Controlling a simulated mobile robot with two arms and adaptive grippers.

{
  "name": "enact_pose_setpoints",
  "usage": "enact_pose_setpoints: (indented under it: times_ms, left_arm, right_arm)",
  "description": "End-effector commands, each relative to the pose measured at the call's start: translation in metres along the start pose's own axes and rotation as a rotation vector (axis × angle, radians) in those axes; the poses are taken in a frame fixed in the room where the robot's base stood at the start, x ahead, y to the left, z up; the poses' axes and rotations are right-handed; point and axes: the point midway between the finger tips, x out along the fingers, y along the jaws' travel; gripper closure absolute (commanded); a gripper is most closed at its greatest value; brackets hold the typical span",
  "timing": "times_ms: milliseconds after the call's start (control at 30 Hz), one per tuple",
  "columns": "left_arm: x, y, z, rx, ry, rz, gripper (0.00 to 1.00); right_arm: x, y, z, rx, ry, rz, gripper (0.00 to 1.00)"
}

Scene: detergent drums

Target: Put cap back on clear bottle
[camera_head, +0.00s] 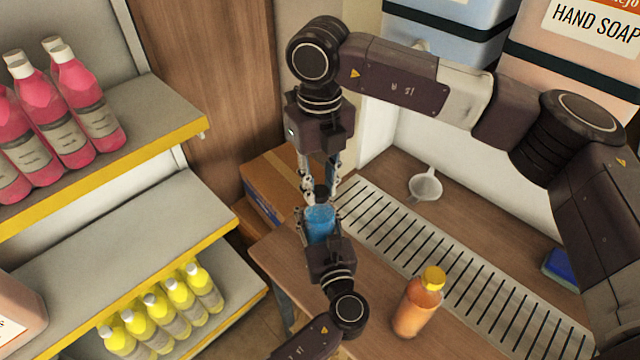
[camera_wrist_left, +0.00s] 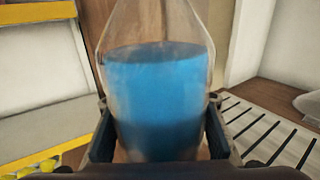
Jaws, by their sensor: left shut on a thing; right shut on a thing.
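The clear bottle with blue liquid (camera_head: 320,222) is upright between the fingers of my left gripper (camera_head: 319,232), which is shut on it. In the left wrist view the bottle (camera_wrist_left: 160,90) fills the middle, with a finger on each side; its top is out of frame. My right gripper (camera_head: 320,188) points down from above the bottle. It is shut on a small dark cap (camera_head: 321,193), right over the bottle's top. The fingers partly hide the cap, and I cannot tell whether it touches the bottle neck.
An orange bottle with a yellow cap (camera_head: 418,303) stands on the wooden counter. A slotted drain grate (camera_head: 460,270), a white funnel (camera_head: 425,186) and a blue sponge (camera_head: 560,265) lie behind. Shelves with pink bottles (camera_head: 65,110) and yellow bottles (camera_head: 160,315) are at left.

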Motion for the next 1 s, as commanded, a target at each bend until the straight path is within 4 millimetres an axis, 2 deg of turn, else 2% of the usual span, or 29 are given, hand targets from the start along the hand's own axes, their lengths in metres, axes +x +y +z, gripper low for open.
enact_pose_setpoints:
  times_ms: [600,700,833,867,1000]
  left_arm:
    - [-0.0012,-0.0001,-0.0013,0.002,0.002,0.000,1.00]
    - [-0.0012,-0.0001,-0.0013,0.002,0.002,0.000,1.00]
    - [-0.0013,-0.0002,-0.0014,0.002,0.002,-0.001,1.00]
    - [-0.0013,-0.0002,-0.0014,0.001,0.002,-0.001,1.00]
    - [-0.0011,-0.0002,-0.0014,0.001,0.002,-0.001,1.00]
  right_arm:
    - [0.0004,-0.0011,0.0016,1.184,-0.004,0.001,1.00]
    - [0.0004,-0.0012,0.0017,1.285,-0.005,0.001,1.00]
    - [0.0004,-0.0013,0.0017,1.278,-0.005,0.001,1.00]
    - [0.0004,-0.0013,0.0017,1.278,-0.005,0.001,0.74]
    - [0.0005,-0.0010,0.0014,1.276,-0.004,0.001,0.58]
